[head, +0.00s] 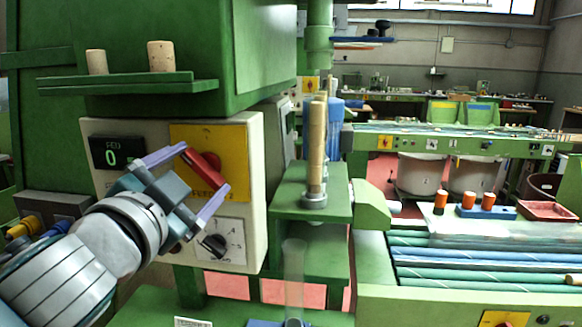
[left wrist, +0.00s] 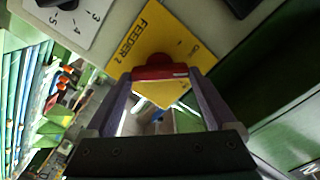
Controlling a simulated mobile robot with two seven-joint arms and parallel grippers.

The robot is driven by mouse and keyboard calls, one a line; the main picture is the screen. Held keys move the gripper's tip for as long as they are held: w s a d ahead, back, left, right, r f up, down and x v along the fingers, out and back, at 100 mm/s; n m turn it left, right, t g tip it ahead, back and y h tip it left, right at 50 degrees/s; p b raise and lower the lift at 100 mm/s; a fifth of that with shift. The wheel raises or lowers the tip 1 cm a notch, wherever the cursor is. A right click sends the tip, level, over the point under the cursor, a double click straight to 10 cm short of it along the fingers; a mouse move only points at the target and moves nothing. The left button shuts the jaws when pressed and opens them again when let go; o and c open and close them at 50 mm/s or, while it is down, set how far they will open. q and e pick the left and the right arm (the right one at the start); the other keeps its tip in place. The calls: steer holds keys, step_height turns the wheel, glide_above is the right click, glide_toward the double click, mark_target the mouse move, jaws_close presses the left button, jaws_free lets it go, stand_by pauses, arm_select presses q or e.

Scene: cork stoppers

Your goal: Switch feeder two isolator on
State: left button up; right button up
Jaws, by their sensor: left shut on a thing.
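The feeder two isolator is a yellow plate (head: 238,150) with a red rotary handle (head: 204,168) on a cream panel. In the left wrist view the plate (left wrist: 150,38) reads "FEEDER 2" and the red handle (left wrist: 160,72) lies between my fingertips. In the head view the handle slants from upper left to lower right. My left gripper (head: 205,167) is shut on the handle, with one purple finger at each end of it. It also shows in the left wrist view (left wrist: 160,78). Part of the plate's lettering is hidden behind the fingers. My right gripper is not in view.
A green shelf (head: 150,84) with two corks juts out above. A green stand (head: 300,212) with a column of corks stands to the right.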

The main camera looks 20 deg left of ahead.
arm_select(q)
steer(key=m, duration=0.4)
steer(key=shift+m, duration=0.3)
steer(key=m, duration=0.4)
steer(key=shift+m, duration=0.3)
steer(key=o, duration=1.1)
steer(key=shift+c, duration=0.2)
steer(key=shift+f, duration=0.1)
